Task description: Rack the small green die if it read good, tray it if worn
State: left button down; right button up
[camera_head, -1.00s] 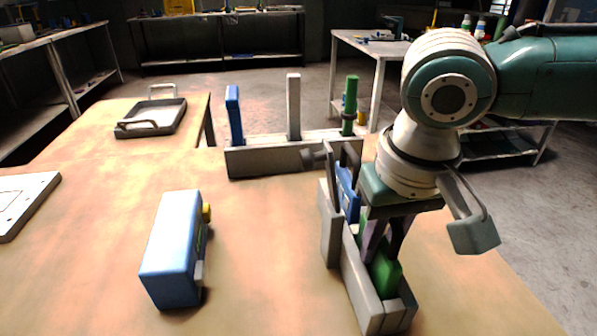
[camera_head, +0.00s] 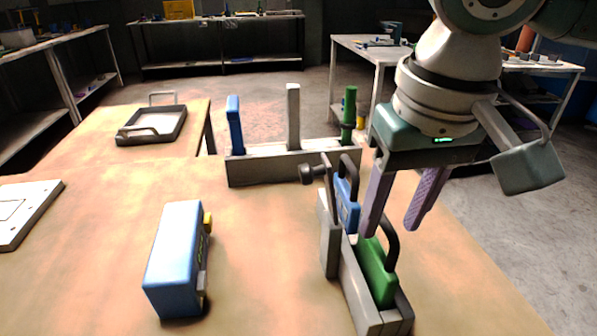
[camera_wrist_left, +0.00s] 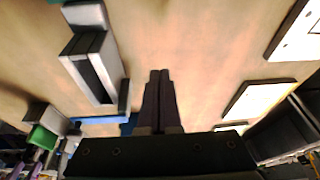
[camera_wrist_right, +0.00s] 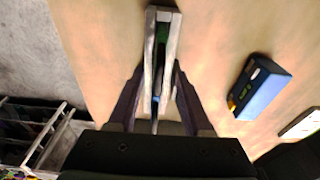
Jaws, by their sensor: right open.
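A green die (camera_head: 377,272) with a black loop handle sits upright in the front of a narrow grey slotted rack (camera_head: 360,297). A blue die (camera_head: 347,205) with a dark handle sits behind it in the same rack. My right gripper (camera_head: 392,228) is open and empty above the rack's right side; its fingers also straddle the rack in the right wrist view (camera_wrist_right: 158,85). The green die shows there too (camera_wrist_right: 163,28). A grey tray (camera_head: 152,126) with two handles stands at the back left, seemingly empty. My left gripper (camera_wrist_left: 159,75) is shut and empty, outside the head view.
A blue box (camera_head: 175,258) with a yellow knob stands left of the rack. Behind, a grey block (camera_head: 292,165) bears blue, pale grey and green uprights. A white plate (camera_head: 22,215) lies far left. The table's middle is clear.

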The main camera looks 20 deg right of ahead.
aim_at(381, 265)
jog(key=r, duration=0.3)
jog(key=shift+s+a+r, duration=0.1)
jog(key=shift+s+r, duration=0.2)
jog(key=shift+r, duration=0.05)
jog(key=s+a+f+n+t+y, duration=0.2)
jog(key=s+a+f+n+y, duration=0.3)
jog(key=a, duration=0.6)
jog(key=s+d+f+h, duration=0.3)
jog(key=s+d+h, duration=0.1)
jog(key=s+d, duration=0.4)
jog(key=shift+s+d+f, duration=0.2)
jog(key=shift+s+f, duration=0.1)
jog(key=shift+s, duration=0.3)
